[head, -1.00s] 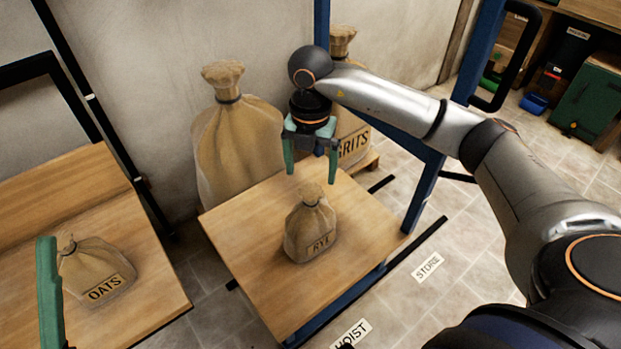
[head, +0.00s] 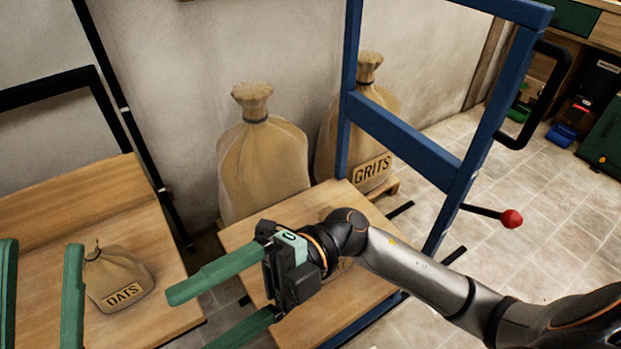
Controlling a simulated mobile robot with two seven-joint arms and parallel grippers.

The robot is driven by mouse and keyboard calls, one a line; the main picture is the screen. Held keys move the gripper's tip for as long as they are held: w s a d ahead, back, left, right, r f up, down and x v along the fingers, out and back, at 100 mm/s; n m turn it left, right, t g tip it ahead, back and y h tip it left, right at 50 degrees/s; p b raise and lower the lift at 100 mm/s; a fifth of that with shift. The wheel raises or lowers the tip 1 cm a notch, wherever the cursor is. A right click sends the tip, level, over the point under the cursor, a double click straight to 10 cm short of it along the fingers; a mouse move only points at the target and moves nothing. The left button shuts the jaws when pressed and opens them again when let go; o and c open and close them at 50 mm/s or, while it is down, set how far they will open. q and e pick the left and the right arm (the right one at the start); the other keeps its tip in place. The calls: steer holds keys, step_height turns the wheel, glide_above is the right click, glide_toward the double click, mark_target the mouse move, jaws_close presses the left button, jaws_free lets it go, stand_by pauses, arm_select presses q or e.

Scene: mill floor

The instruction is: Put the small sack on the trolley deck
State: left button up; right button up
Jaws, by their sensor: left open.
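The small OATS sack (head: 118,280) lies on a wooden deck (head: 165,300) with a black frame at the left. A second wooden platform (head: 245,232), on a blue frame, is in the middle. My left gripper (head: 41,242) shows only as two upright green fingers at the left edge, apart and empty, left of the OATS sack.
Two large sacks stand by the wall: a plain-faced one (head: 262,165) and GRITS (head: 372,168). The blue upright frame (head: 405,130) has a black handle and a lever with a red knob (head: 512,219). Tiled floor is open at the right; a bench with bins stands beyond.

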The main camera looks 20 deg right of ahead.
steer(key=w+d+r+m+t+y, duration=0.1)
steer(key=d+r+m+t+y, duration=0.35)
steer(key=r+t+y, duration=0.2)
steer(key=w+d+m+t+h, duration=0.2)
steer(key=d+m+t+h, duration=0.2)
steer(key=m+t, duration=0.5)
steer(key=w+d+r+m+t+h, duration=0.1)
steer(key=d+m+t+h, duration=0.4)
steer(key=t, duration=0.8)
steer(key=w+m+h, duration=0.1)
steer(key=m+h, duration=0.1)
steer(key=m, duration=0.2)
steer(key=shift+w+m, duration=0.3)
steer(key=shift+m, duration=0.05)
steer(key=shift+c, duration=0.4)
